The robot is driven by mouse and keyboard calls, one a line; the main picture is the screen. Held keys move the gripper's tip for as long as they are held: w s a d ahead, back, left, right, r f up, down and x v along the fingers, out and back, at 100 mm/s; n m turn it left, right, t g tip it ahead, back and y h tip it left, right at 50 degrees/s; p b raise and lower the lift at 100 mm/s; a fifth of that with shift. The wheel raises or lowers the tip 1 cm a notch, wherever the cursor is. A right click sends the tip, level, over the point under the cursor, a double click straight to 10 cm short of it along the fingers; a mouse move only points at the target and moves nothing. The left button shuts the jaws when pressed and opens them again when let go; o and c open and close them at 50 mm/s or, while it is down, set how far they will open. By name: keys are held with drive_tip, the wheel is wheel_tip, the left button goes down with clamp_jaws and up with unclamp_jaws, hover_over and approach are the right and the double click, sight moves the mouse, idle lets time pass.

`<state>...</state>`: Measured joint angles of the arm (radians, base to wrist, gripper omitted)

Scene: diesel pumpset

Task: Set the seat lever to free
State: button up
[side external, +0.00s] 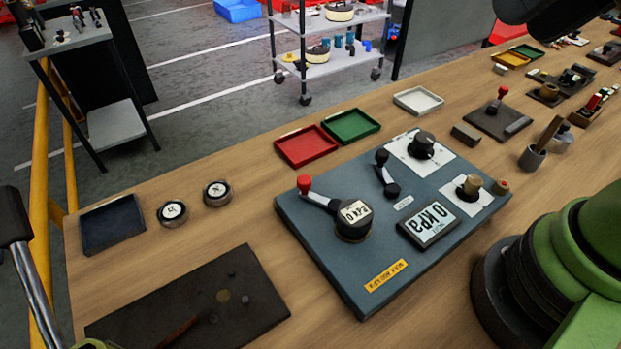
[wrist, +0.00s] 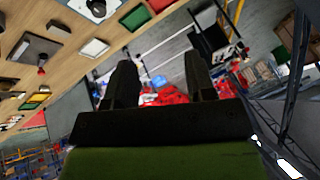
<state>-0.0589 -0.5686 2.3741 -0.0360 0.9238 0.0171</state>
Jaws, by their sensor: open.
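A blue-grey panel (side external: 300,218) lies on the wooden bench. It carries a red-knobbed lever (side external: 318,199) on a round dark hub; its arm points up-left. A smaller black-knobbed lever (side external: 386,175) stands behind it, knob toward the back. I cannot tell from the markings which is the seat lever or which position is free. My gripper (wrist: 160,72) shows in the wrist view with two dark fingers wide apart and nothing between them. It points away from the panel, over the floor beyond the bench. Its fingertips do not show clearly in the side view.
The panel also bears a display (side external: 429,225), a black knob (side external: 422,145) and a brass fitting (side external: 468,187). Red (side external: 307,146) and green (side external: 351,125) trays lie behind it. Another red-knobbed lever (side external: 499,98) stands on a dark plate, right. A dark mat (side external: 190,305) lies front left.

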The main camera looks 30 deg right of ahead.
drive_tip(key=w+a+f+n+g, duration=0.25)
drive_tip(key=w+a, duration=0.25)
drive_tip(key=w, duration=0.5)
drive_tip(key=n+g+h, duration=0.2)
drive_tip(key=g, duration=0.2)
hover_over(304, 179)
wheel_tip(304, 179, down, 14)
wheel_tip(304, 179, down, 10)
drive_tip(key=shift+r, duration=0.25)
drive_tip(key=shift+m, duration=0.25)
drive_tip(key=c, duration=0.9)
